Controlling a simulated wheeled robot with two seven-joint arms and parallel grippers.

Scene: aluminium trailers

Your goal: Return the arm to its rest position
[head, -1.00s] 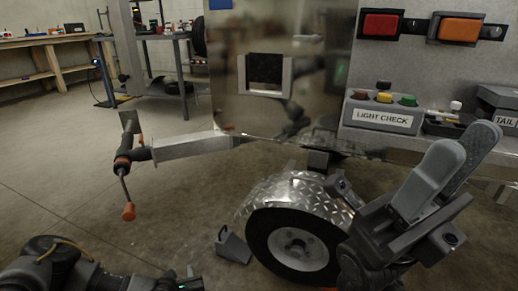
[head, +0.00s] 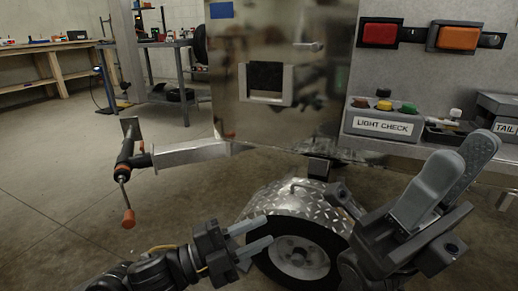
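My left gripper (head: 268,231) is low in the middle of the head view. Its two grey fingers point right, with a gap between them and nothing held. They overlap the view of the trailer wheel (head: 298,256) and its tread-plate fender (head: 285,200); I cannot tell the distance. My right gripper (head: 468,146) is at the right, with its fingers pointing up and to the right. One finger partly covers the other; they look apart and hold nothing. It is in front of the trailer's lower side.
The light check box (head: 383,126) with coloured caps sits on the trailer ledge, beside a tray and the tail box (head: 507,131). The jack with an orange handle (head: 128,217) stands at the left on the tongue (head: 190,152). The floor at left is open.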

